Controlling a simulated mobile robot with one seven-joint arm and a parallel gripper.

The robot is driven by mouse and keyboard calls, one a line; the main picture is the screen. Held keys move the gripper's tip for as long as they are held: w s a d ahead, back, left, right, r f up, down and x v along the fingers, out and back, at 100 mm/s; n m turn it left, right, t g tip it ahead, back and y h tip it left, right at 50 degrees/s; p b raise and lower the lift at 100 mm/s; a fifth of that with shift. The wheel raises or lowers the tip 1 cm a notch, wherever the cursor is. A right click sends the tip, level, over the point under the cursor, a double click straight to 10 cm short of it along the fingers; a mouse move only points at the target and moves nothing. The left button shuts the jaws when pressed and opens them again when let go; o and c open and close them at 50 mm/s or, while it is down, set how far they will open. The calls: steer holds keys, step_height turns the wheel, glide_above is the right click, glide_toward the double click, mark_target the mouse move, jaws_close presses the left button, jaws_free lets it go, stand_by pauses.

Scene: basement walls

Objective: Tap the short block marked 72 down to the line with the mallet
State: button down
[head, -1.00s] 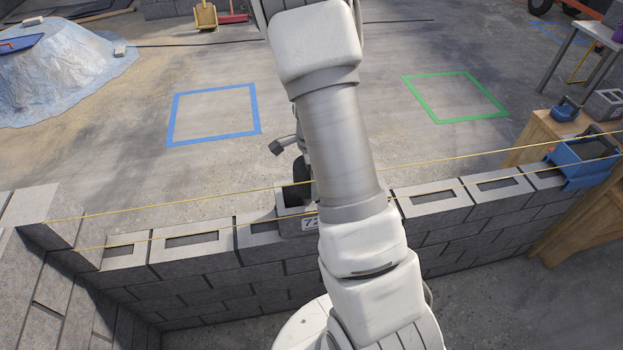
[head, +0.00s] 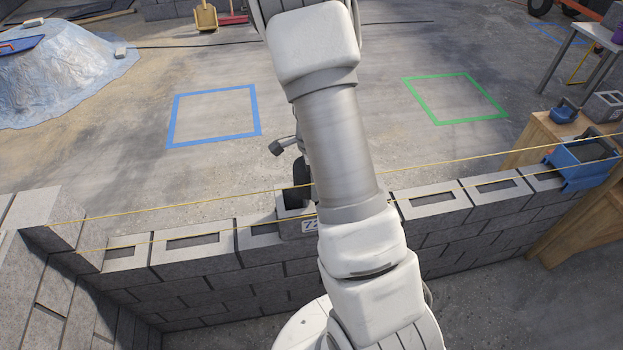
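The short block marked 72 (head: 309,225) sits in the top course of the grey block wall, partly hidden by my arm. A dark rounded part (head: 301,171), which looks like the mallet head, shows just above the block beside my arm. I cannot tell whether it touches the block.
A blue caddy (head: 582,163) hangs at the wall's right end by a wooden bench (head: 540,135). A higher block corner (head: 45,212) stands at left. Beyond the wall, the floor has a blue taped square (head: 214,115) and a green one (head: 455,98).

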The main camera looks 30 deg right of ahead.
step_height(320, 180, down, 3)
steer(key=shift+f+b, duration=0.1)
steer(key=shift+b, duration=0.85)
steer(key=shift+r, duration=0.25)
step_height(320, 180, up, 3)
steer(key=p, duration=0.3)
steer(key=shift+r, duration=0.2)
steer(key=shift+f, duration=0.2)
step_height(320, 180, down, 3)
steer(key=shift+f+b, duration=0.1)
steer(key=shift+b, duration=0.95)
